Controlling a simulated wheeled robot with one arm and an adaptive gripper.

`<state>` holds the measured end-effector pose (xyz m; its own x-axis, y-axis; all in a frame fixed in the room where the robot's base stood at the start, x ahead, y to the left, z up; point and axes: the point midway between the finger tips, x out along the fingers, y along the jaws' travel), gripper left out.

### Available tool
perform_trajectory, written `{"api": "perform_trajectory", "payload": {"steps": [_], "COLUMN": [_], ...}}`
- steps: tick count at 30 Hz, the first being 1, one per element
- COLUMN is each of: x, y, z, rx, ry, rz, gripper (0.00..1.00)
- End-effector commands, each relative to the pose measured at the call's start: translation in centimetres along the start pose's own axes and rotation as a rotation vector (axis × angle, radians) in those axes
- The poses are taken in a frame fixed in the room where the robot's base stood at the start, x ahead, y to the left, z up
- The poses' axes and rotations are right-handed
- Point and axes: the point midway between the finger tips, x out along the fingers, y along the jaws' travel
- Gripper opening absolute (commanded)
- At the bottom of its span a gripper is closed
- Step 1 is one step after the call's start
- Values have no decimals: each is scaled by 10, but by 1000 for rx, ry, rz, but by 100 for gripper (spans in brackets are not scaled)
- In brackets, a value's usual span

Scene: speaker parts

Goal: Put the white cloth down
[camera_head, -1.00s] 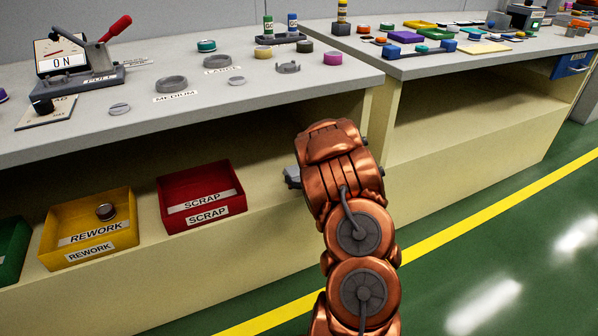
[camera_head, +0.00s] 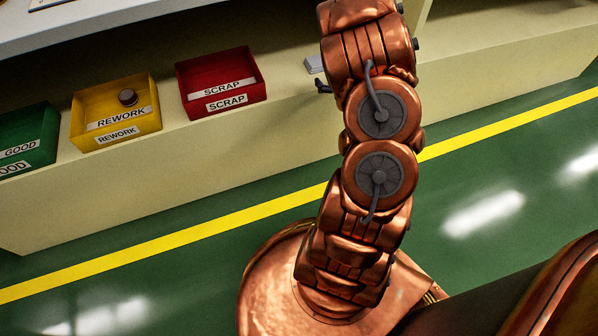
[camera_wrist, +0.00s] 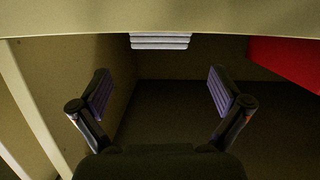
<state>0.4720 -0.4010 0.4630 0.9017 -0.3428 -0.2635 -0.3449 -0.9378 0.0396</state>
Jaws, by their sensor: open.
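The white cloth (camera_wrist: 160,41) shows in the wrist view as a small folded stack of pale layers at the edge of a cream surface. It lies beyond my gripper (camera_wrist: 160,93), centred between the fingertips and apart from them. The fingers are wide apart with nothing between them. In the head view a pale corner of the cloth (camera_head: 314,64) shows on the lower shelf, just left of my arm. There my arm hides the rest of it, and only one dark finger of my gripper shows.
A red SCRAP bin (camera_head: 221,83), a yellow REWORK bin (camera_head: 117,112) holding a round part (camera_head: 127,97), and a green GOOD bin (camera_head: 28,140) stand left on the shelf. The red bin's side also shows at right in the wrist view (camera_wrist: 288,62). Green floor in front is clear.

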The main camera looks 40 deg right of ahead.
Motion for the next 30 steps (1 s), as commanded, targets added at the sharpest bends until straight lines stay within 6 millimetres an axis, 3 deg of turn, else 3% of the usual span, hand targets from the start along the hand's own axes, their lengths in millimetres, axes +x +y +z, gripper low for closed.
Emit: {"api": "perform_trajectory", "payload": {"steps": [7, 14, 23, 30], "x": [3, -17, -75, -146], "y": [-13, -35, -86, -144], "z": [-16, -29, -38, -38], "rx": [-107, -159, -171, -166], "ry": [-205, -410, -680, -913], "rz": [80, 154, 189, 148], "gripper": [100, 100, 100, 100]}}
